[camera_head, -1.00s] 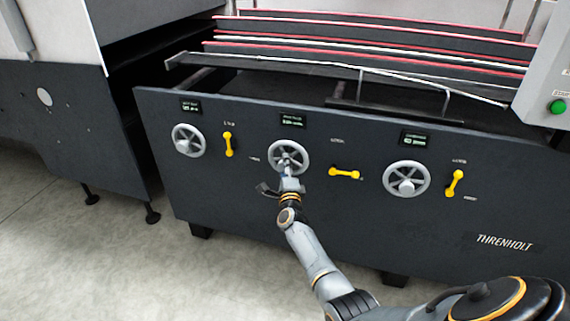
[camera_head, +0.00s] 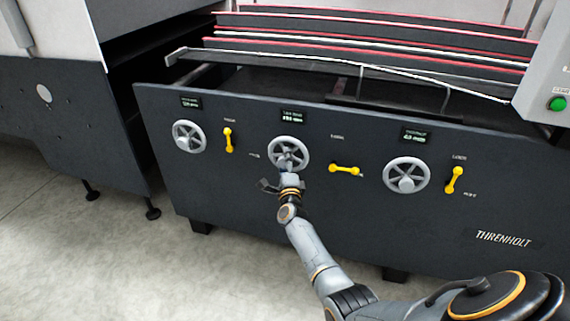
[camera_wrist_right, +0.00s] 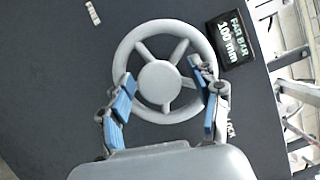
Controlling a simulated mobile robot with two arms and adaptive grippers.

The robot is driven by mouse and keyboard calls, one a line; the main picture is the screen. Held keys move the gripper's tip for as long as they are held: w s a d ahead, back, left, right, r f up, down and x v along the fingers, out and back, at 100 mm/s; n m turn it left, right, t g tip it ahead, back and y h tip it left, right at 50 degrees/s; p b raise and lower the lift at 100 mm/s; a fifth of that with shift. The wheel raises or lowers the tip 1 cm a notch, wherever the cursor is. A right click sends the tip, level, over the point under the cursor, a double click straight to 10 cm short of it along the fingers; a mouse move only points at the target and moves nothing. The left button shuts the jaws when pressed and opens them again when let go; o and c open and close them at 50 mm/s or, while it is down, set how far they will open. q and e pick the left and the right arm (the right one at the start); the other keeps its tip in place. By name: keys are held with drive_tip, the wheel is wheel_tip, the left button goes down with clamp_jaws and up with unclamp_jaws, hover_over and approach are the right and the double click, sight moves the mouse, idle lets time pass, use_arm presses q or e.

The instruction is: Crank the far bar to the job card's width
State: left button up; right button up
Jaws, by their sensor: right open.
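The far bar's grey spoked handwheel (camera_head: 288,150) is the middle one of three on the dark front panel; it also fills the middle of the right wrist view (camera_wrist_right: 178,48). Its display (camera_wrist_right: 229,38) seems to read "FAR BAR 100 mm"; the same display (camera_head: 292,116) is too small to read surely in the head view. My right gripper (camera_head: 286,172) is open in front of this wheel. In the right wrist view its blue-padded fingers (camera_wrist_right: 163,75) lie either side of the hub, overlapping the rim; contact is unclear. My left gripper and the job card are not in view.
A yellow lever (camera_head: 344,170) beside the middle wheel lies level. The left lever (camera_head: 228,140) and right lever (camera_head: 454,180) stand near upright. Other handwheels are at left (camera_head: 189,136) and right (camera_head: 406,174). Long rails (camera_head: 340,68) run above the panel. The floor (camera_head: 120,265) in front is clear.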

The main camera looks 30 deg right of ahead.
drive_tip(key=shift+s, duration=0.1)
drive_tip(key=shift+s+a+f, duration=0.15)
drive_tip(key=shift+s+a, duration=0.05)
drive_tip(key=r+v, duration=0.1)
drive_tip(key=v, duration=1)
drive_tip(key=shift+s+f, duration=0.15)
drive_tip(key=shift+f, duration=0.2)
